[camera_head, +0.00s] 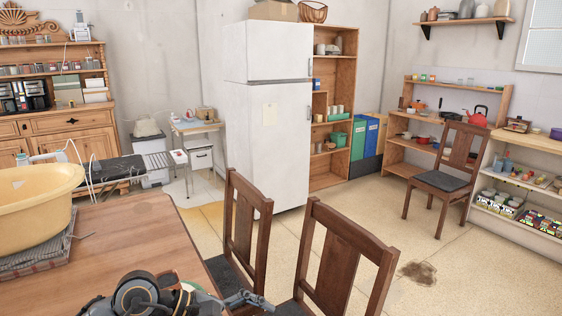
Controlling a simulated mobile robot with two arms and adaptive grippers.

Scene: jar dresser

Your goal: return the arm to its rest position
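One of my arms, grey and black with orange bands, shows at the bottom edge, over the near edge of the wooden table (130,240). I take it to be the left arm. Its gripper (250,299) points right, past the table edge and near the seats of two wooden chairs. Its fingers are small and dark, and I cannot tell whether they are open or shut. I see nothing clearly held in it. My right gripper is not in view.
A yellow basin (35,205) sits on a striped cloth (35,258) on the table's left. Wooden chairs (245,235) (345,255) stand close at its right. A white fridge (268,120), dresser (60,110) and shelves (335,110) line the walls. Open floor lies to the right.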

